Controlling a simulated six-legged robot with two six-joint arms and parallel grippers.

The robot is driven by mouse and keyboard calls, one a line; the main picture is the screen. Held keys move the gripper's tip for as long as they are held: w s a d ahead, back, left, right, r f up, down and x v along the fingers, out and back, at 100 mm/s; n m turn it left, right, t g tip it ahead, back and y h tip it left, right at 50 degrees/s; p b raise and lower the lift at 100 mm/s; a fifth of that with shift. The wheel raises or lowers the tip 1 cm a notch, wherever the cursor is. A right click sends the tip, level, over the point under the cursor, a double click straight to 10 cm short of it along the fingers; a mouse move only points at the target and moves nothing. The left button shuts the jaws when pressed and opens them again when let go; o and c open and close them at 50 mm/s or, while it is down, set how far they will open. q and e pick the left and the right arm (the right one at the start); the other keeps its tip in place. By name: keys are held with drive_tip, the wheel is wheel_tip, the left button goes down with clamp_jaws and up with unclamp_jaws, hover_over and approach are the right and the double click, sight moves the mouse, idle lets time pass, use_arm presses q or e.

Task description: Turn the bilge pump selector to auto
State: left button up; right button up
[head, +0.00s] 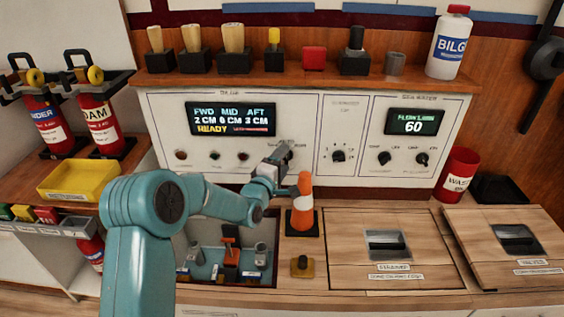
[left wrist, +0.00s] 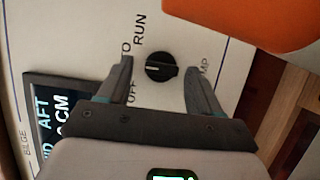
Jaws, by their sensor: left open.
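The bilge pump selector is a round black knob (left wrist: 161,68) with a pale pointer mark, on the white panel (left wrist: 75,40). In the left wrist view OFF, RUN and a partly hidden label ending in O surround it. The mark points roughly left in that view, toward the OFF and part-hidden labels; I cannot tell which exactly. My left gripper (head: 286,150) is open in front of the panel, one finger on each side of the knob; in the wrist view (left wrist: 158,75) I see no clear contact. In the head view the gripper hides the knob. My right gripper is out of view.
An orange cone (head: 304,205) stands on the counter close below and right of my left gripper. The bilge display (head: 231,119) reads READY. A second display (head: 413,122) reads 60, with black knobs below. An open hatch with parts lies under my left arm.

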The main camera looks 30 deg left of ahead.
use_arm(q)
drive_tip(key=s+d+p, duration=0.1)
drive_tip(key=s+p, duration=0.1)
drive_tip(key=s, duration=1.4)
drive_tip(key=shift+s+p, duration=0.2)
drive_tip(key=shift+p, duration=0.2)
